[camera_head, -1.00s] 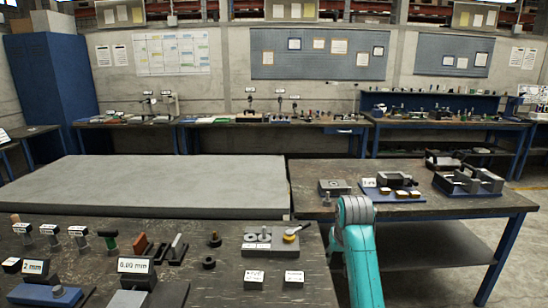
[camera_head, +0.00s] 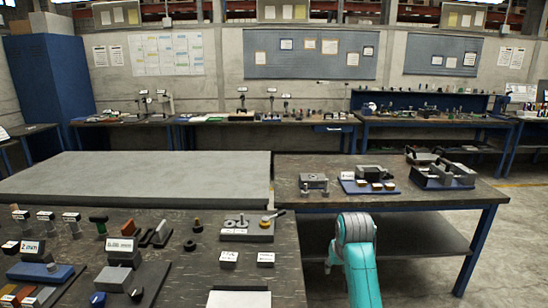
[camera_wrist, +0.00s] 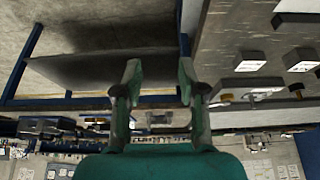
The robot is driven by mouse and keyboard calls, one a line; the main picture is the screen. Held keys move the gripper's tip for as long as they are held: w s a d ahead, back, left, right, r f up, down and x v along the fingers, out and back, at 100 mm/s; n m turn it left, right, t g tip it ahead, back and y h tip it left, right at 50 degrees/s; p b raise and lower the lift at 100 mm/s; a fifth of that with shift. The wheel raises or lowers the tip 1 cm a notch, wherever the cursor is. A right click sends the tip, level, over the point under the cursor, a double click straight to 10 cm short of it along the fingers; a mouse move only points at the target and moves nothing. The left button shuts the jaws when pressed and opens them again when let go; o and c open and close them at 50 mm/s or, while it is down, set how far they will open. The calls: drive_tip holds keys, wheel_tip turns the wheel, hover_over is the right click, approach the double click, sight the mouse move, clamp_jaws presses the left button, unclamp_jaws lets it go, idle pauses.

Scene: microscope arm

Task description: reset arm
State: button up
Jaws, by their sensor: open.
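My teal arm (camera_head: 357,255) rises at the lower right of the head view, in front of the gap beside the near workbench. Its elbow is bent and its far end is hidden in that view. In the wrist view my gripper (camera_wrist: 158,78) is open, with its two green fingers apart and nothing between them. Behind the fingers are floor and the dark lower shelf of a bench (camera_wrist: 110,68). The fingers touch nothing that I can see.
The near workbench (camera_head: 190,285) carries stamps, blocks and labelled signs. A second bench (camera_head: 420,210) at right holds a blue tray (camera_head: 445,180) and metal fixtures. A grey slab (camera_head: 140,178) lies behind. Open floor (camera_head: 525,250) shows at far right.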

drive_tip(key=s+f+t, duration=0.2)
drive_tip(key=s+f, duration=0.7)
drive_tip(key=f, duration=0.3)
drive_tip(key=s+f+t, duration=0.1)
drive_tip(key=s+f, duration=0.8)
drive_tip(key=f, duration=0.2)
drive_tip(key=s+f+t, duration=0.3)
drive_tip(key=s, duration=1.5)
drive_tip(key=s+r+t, duration=0.2)
drive_tip(key=s+r, duration=0.8)
drive_tip(key=s, duration=0.2)
drive_tip(key=s+r+t, duration=0.2)
drive_tip(key=s+r, duration=0.7)
drive_tip(key=s, duration=0.4)
drive_tip(key=shift+s+r, duration=0.3)
drive_tip(key=shift+r, duration=0.05)
